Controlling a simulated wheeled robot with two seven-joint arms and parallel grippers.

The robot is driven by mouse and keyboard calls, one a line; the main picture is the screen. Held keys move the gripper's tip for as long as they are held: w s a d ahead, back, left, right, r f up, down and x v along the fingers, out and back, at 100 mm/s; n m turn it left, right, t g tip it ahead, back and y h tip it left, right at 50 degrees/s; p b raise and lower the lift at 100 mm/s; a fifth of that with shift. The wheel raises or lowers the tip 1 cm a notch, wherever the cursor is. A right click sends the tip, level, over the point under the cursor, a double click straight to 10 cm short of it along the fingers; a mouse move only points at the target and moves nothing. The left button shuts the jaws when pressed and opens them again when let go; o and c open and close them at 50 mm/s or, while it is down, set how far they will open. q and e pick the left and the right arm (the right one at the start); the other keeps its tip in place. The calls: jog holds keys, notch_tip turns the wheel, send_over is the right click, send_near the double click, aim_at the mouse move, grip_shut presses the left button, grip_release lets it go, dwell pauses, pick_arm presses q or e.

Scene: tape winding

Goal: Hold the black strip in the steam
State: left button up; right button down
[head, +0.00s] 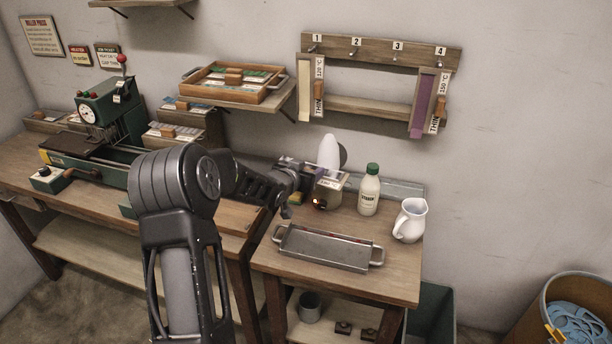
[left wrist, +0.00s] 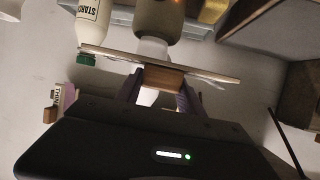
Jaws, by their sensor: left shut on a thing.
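My left gripper (head: 290,182) reaches over the right end of the bench to the small steamer (head: 322,202), which has a glowing lamp. In the left wrist view its fingers (left wrist: 160,92) are shut on a brown wooden grip (left wrist: 162,78). A thin strip (left wrist: 205,73) joined to the grip shows nearly edge-on and looks pale there; I cannot make out its black face. The steamer (left wrist: 160,18) is just beyond the strip. A white plume (head: 330,150) rises by the gripper in the head view. Whether the strip touches it is hidden. My right gripper is out of view.
A starch bottle (head: 369,190) and white jug (head: 410,220) stand close right of the steamer. A metal tray (head: 325,250) lies in front. A wall rack (head: 380,50) holds a cream strip (head: 304,90) and a purple strip (head: 421,105). A green press (head: 110,105) stands left.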

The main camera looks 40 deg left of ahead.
pick_arm(q)
jog(key=shift+w+a, duration=0.3)
jog(key=shift+w, duration=0.55)
jog(key=shift+w+a, duration=0.3)
jog(key=shift+w, duration=0.5)
jog(key=shift+s, duration=0.1)
dwell(1.6)
jog(key=shift+s+d+r+b, duration=0.15)
jog(key=shift+s+d, duration=0.1)
jog(key=shift+s, duration=0.45)
jog(key=shift+s+d+r+b, duration=0.1)
jog(key=shift+s+d+b, duration=0.15)
jog(key=shift+s, duration=0.45)
jog(key=shift+s+d+r+b, duration=0.1)
jog(key=shift+s+d, duration=0.15)
jog(key=shift+s, duration=0.45)
jog(key=d+f+v, duration=0.1)
jog(key=v, duration=0.6)
jog(key=shift+s, duration=0.3)
